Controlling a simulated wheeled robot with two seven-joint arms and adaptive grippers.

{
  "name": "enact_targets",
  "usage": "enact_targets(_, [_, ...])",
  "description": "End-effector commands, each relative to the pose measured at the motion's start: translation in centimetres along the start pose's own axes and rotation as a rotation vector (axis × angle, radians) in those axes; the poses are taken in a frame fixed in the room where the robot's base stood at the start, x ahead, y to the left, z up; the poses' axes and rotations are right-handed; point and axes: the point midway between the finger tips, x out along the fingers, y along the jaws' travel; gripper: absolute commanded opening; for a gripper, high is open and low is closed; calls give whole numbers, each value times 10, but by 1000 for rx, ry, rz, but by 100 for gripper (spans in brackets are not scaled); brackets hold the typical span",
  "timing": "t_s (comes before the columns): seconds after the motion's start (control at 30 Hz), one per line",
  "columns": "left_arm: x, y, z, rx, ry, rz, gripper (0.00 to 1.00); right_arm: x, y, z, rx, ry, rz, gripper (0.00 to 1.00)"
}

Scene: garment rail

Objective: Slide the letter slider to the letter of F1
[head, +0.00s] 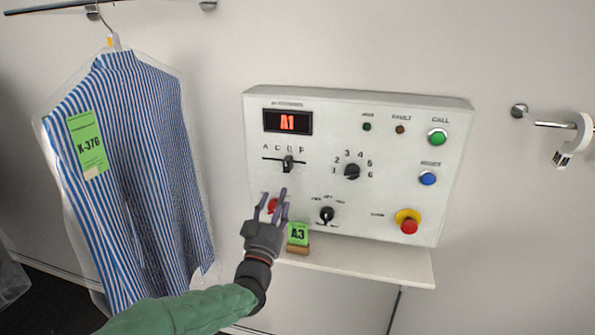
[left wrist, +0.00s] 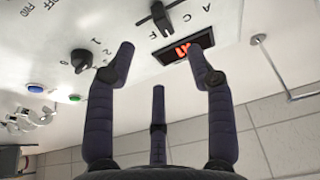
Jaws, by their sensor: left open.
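The letter slider (head: 288,162) is a black knob on a horizontal slot in the grey control panel (head: 400,150). A row of letters starting with A runs above the slot; the knob stands right of the middle, under about the third letter. The red display (head: 288,122) above reads A1. My left gripper (head: 275,203) is open and empty, in front of the panel below the slider, apart from it. In the left wrist view the slider knob (left wrist: 160,18) shows beyond the spread fingers (left wrist: 160,70), near the letters. My right gripper is not in view.
A number dial (head: 352,172) and a lower dial (head: 327,214) sit right of the slider. A red button (head: 272,206) is partly behind my fingers. A green A3 tag (head: 298,234) stands on the shelf (head: 370,266). A bagged striped shirt (head: 140,170) hangs left.

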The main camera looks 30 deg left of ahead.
Motion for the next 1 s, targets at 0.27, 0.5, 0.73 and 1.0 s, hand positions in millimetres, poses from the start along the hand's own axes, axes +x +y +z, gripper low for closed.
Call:
enact_targets(0.27, [37, 1, 2, -1, -1, 2, 54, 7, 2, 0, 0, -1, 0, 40])
enact_targets(0.5, [78, 1, 3, -1, -2, 1, 54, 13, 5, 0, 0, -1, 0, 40])
enact_targets(0.73, [100, 1, 2, -1, -3, 2, 54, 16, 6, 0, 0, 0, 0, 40])
enact_targets(1.0, [106, 1, 1, -1, -3, 1, 54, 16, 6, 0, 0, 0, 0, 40])
